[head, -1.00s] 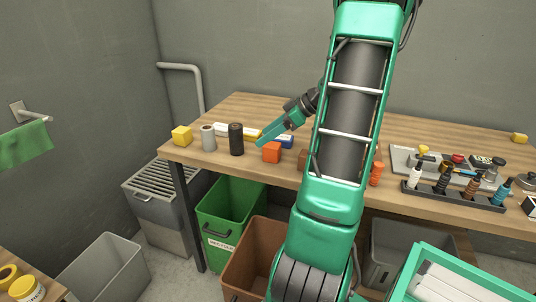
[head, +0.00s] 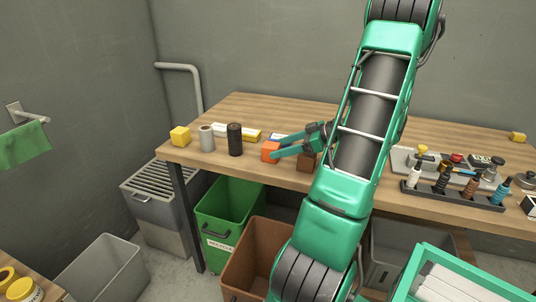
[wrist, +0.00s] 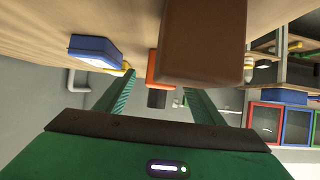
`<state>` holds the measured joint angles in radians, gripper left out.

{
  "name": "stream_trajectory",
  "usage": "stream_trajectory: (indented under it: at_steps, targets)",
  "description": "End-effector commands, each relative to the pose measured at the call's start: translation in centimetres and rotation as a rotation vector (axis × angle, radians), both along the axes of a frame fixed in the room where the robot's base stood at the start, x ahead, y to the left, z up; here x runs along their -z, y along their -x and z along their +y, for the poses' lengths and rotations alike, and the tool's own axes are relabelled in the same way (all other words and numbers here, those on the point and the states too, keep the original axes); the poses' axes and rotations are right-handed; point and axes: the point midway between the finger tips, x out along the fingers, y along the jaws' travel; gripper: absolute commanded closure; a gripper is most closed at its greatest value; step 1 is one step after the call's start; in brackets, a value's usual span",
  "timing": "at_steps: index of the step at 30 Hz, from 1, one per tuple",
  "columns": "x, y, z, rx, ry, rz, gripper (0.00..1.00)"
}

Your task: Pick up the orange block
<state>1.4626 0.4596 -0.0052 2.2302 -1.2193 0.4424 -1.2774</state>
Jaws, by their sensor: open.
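The orange block (head: 269,151) sits near the front edge of the table, left of my arm in the head view. My gripper (head: 275,147) is open and points left, with its fingertips at the block's right side. In the wrist view the orange block (wrist: 152,71) shows beyond and between the fingers of my gripper (wrist: 158,84), partly hidden by a brown block. I cannot tell whether a finger touches the orange block.
The brown block (head: 306,162) stands close beside my gripper, and looms large in the wrist view (wrist: 203,40). A blue-sided box (wrist: 95,52) lies near one finger.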

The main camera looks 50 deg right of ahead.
Motion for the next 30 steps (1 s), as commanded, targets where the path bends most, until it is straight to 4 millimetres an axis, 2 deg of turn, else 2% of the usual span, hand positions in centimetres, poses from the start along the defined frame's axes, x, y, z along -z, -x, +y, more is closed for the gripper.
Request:
stream_trajectory:
  at_steps: [9,19,20,24,26,30]
  targets:
    - [2.1,-3.2,1.7,-0.002,-0.002,0.001,0.38]
    - [2.4,-3.8,1.9,0.0,0.0,0.0,0.38]
    - [2.4,-3.8,1.9,0.0,0.0,0.0,0.4]
    - [2.4,-3.8,1.9,0.0,0.0,0.0,0.74]
    - [2.4,-3.8,1.9,0.0,0.0,0.0,0.86]
    - [2.4,-3.8,1.9,0.0,0.0,0.0,0.86]
